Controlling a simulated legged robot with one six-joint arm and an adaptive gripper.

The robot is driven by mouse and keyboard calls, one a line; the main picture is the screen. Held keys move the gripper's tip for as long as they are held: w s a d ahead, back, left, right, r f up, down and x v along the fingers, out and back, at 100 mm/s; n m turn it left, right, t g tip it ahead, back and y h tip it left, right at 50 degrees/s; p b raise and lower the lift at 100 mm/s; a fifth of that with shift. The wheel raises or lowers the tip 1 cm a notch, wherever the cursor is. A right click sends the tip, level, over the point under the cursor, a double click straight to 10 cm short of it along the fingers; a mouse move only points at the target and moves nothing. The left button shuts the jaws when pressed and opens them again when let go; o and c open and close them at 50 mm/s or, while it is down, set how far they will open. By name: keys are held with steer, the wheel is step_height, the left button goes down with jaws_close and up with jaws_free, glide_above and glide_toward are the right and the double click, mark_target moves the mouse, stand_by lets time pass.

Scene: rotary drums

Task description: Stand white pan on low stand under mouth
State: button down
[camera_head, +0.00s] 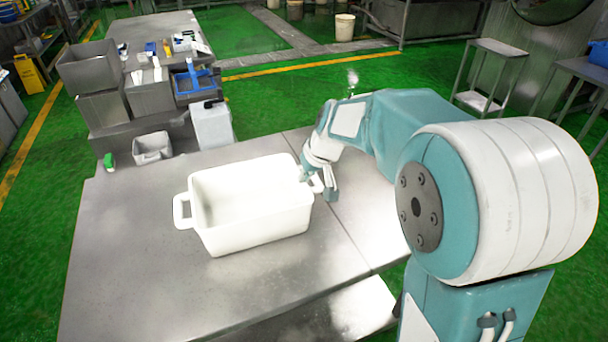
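The white pan (250,232) is a deep rectangular tub with a loop handle at each end. It sits upright and looks empty on the steel table (140,290). A low metal stand (500,47) with a pale lower shelf is on the floor at the upper right. A round dark mouth (552,6) in a metal drum shows above and behind it, cut off by the top edge.
A white jug (212,125), a small grey bin (152,148) and grey crates (90,68) are beyond the table's far left. A blue bin (598,53) is on a bench at the right edge. Green floor between table and stand is open.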

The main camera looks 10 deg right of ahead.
steer(key=shift+c, duration=1.4)
jaws_free()
steer(key=shift+r, duration=0.15)
